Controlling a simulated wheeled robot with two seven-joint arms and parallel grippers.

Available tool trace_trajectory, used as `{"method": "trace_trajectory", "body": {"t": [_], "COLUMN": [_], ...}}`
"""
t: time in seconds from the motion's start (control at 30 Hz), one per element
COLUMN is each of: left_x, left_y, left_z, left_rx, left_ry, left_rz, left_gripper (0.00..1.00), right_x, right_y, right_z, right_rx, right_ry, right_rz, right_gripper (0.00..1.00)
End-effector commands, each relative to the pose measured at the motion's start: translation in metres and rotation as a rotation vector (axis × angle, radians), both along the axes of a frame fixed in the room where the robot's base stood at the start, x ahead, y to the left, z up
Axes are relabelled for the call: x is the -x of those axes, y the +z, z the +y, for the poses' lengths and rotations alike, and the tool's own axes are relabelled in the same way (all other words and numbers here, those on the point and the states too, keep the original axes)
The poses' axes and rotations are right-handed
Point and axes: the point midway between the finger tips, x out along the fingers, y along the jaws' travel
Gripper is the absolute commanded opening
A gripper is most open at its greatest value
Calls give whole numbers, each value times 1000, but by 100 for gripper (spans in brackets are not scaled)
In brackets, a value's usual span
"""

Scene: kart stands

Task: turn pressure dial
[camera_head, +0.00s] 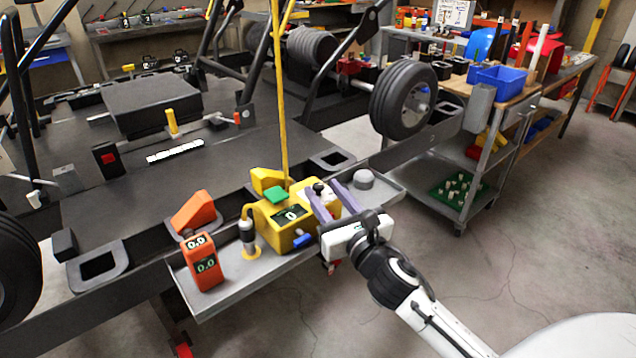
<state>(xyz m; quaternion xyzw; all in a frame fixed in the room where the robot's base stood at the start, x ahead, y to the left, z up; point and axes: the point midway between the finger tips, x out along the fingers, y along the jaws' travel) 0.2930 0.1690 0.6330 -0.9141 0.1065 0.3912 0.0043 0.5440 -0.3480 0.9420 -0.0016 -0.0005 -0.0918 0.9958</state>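My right gripper (322,190) reaches in from the lower right. Its two purple-grey fingers are spread apart, one on each side of the knob. Clear gaps seem to show between fingers and knob, but I cannot tell whether either touches. The fingers partly hide the box's right side. My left gripper is not in view.
A grey round knob (364,180) sits right of the gripper. A tall yellow pole (283,110) rises behind the box. A kart frame and wheel (403,100) stand behind.

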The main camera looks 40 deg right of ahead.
Motion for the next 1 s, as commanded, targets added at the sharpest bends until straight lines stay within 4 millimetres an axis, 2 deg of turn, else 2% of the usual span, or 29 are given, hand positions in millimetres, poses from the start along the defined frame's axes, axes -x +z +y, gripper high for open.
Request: {"method": "trace_trajectory", "body": {"t": [0.1, 0.23, 0.6, 0.8, 0.83, 1.0], "left_x": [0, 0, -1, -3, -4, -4], "left_y": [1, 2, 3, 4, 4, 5], "left_z": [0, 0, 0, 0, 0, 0], "left_rx": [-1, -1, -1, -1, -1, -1], "left_ry": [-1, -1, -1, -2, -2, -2], "left_rz": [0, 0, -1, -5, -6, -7], "left_gripper": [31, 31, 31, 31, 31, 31], "right_x": [-19, -31, -36, -36, -36, -36], "right_y": [1, 0, -1, -1, -1, 0], "right_z": [-3, -5, -6, -6, -6, -6], "right_rx": [-3, -2, -3, -3, -3, -1], "right_ry": [0, 1, 1, 1, 1, 7], "right_rz": [-2, 1, 1, 1, 1, 1], "right_gripper": [36, 36, 36, 2, 0, 0]}}
